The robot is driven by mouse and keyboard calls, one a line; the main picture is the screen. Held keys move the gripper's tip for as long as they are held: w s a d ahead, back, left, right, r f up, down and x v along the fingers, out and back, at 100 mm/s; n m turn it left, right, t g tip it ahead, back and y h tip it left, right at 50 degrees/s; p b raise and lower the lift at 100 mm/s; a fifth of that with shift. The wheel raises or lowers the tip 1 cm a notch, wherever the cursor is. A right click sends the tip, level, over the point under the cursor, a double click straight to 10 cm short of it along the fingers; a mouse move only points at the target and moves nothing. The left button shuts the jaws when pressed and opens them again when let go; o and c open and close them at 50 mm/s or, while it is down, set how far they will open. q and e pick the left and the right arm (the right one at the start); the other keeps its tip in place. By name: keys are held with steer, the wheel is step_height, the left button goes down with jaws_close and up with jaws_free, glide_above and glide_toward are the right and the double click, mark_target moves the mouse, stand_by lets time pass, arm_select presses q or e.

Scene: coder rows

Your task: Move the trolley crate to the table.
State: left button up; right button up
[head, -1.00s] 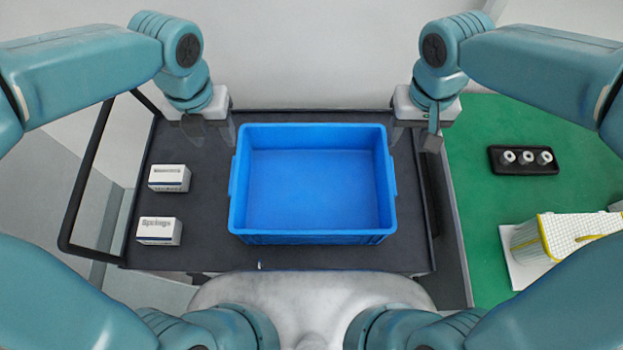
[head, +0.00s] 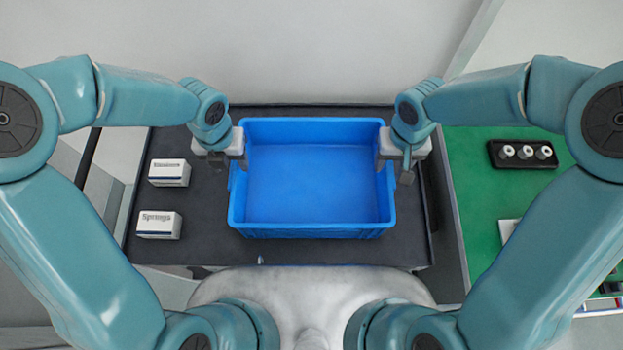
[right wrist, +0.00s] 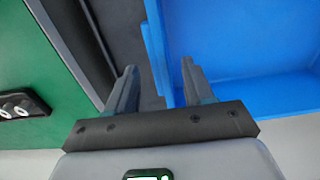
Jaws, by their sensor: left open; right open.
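The blue crate (head: 312,231) stands upright on the dark trolley top (head: 200,215) and looks empty. It also shows in the right wrist view (right wrist: 240,95). My left gripper (head: 222,166) is at the crate's left side wall, open. My right gripper (head: 400,165) is at the crate's right side wall, open. In the right wrist view, the fingers of my right gripper (right wrist: 158,85) are apart, with the crate's side rim seen between and beyond them. I cannot tell whether either gripper touches the crate. The green table (head: 478,195) is to the right of the trolley.
Two small white boxes, one at the back (head: 169,172) and one marked Springs (head: 159,225), stand on the trolley left of the crate. A black tray (head: 522,164) with white parts lies on the table. A narrow gap separates trolley and table. My right arm hides much of the table.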

mark_target(234, 169)
arm_select(q)
step_height(234, 169, down, 2)
steer(key=shift+f, duration=0.15)
arm_select(e)
step_height(234, 169, down, 2)
steer(key=shift+d+f, duration=0.1)
steer(key=shift+f, duration=0.1)
arm_select(q)
steer(key=shift+s+f, duration=0.1)
steer(key=shift+f, duration=0.3)
arm_select(e)
steer(key=shift+s+f, duration=0.1)
steer(key=shift+f, duration=0.25)
arm_select(q)
steer(key=shift+f, duration=0.1)
arm_select(e)
steer(key=shift+f, duration=0.1)
arm_select(q)
jaws_close()
arm_select(e)
jaws_close()
